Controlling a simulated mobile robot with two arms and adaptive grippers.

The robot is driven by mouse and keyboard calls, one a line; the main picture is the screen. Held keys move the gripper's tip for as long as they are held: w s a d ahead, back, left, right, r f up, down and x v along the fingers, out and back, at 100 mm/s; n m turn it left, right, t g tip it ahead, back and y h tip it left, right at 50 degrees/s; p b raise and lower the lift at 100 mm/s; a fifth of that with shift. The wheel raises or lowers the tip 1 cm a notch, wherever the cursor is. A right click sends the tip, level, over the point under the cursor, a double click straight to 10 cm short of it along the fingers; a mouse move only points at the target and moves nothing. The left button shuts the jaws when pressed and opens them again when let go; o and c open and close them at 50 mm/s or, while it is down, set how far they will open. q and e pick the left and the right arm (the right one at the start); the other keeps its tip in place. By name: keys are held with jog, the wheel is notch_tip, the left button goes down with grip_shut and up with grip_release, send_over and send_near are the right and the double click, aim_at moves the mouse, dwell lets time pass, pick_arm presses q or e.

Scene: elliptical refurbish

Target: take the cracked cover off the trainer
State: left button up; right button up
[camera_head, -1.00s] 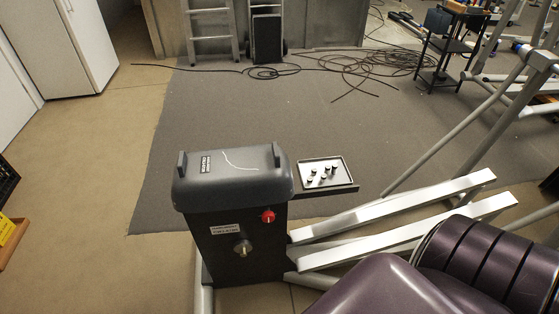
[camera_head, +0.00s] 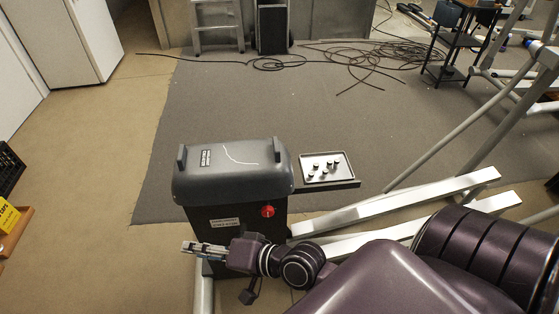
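The trainer's grey cover (camera_head: 232,178) sits on top of the dark housing (camera_head: 240,214). A pale jagged crack line runs across its top, beside a small dark label, and a raised tab stands at each end. A red knob (camera_head: 267,211) and a white label are on the housing front. My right gripper (camera_head: 190,248) is in front of the housing, below the cover and apart from it, with its fingers pointing left. I cannot tell how far its fingers are apart. It hides the lower front of the housing. My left gripper is not in view.
White rails (camera_head: 395,206) of the trainer extend right. Cables (camera_head: 375,55) lie on the dark mat behind. A yellow box (camera_head: 6,216) is at the left edge. The floor left of the trainer is clear.

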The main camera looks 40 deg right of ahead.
jog(key=w+d+r+m+t+h, duration=0.5)
jog(key=w+d+r+m+t, duration=0.5)
jog(key=m, duration=0.7)
jog(key=m+g+h, duration=0.6)
jog(key=m+h, duration=0.6)
jog(key=m, duration=0.6)
send_near(276, 144)
jog(key=shift+w+d+f, duration=0.2)
jog(key=shift+w+d, duration=0.15)
jog(key=shift+w, duration=0.15)
jog(key=shift+w+d+f, duration=0.15)
jog(key=shift+w+d, duration=0.2)
jog(key=shift+w, duration=0.2)
jog(key=shift+w+d, duration=0.15)
jog(key=shift+d, duration=0.05)
jog(key=shift+p+x, duration=0.45)
jog(key=shift+x, duration=3.1)
jog(key=shift+f, duration=0.1)
grip_shut()
